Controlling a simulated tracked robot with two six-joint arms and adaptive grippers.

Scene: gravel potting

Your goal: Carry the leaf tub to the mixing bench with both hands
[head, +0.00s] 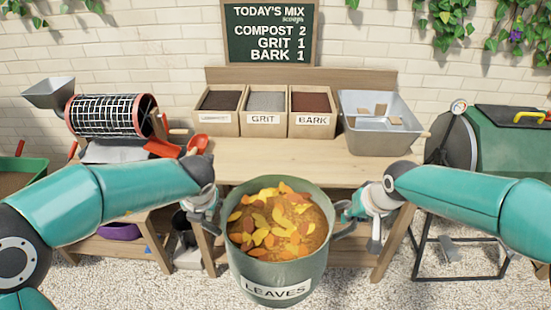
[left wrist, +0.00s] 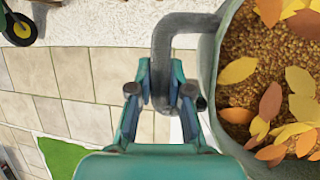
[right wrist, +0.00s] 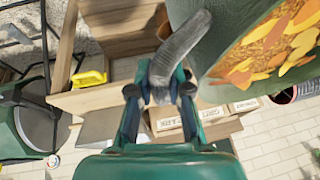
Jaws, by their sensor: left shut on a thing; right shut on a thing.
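The leaf tub (head: 312,268) is a round green-grey bucket with a LEAVES label, filled with brown and yellow leaves. It is upright, held in front of the mixing bench (head: 260,160), its rim just below the bench's front edge in the head view. My left gripper (head: 212,203) is at the tub's left side; in the left wrist view its fingers (left wrist: 161,88) are shut around a grey handle (left wrist: 165,42). My right gripper (head: 352,208) is at the right side; in the right wrist view its fingers (right wrist: 160,85) are shut on the other handle (right wrist: 182,40).
A mesh drum sieve (head: 108,116) stands left, a green drum (head: 490,140) right. The bench's front middle is clear.

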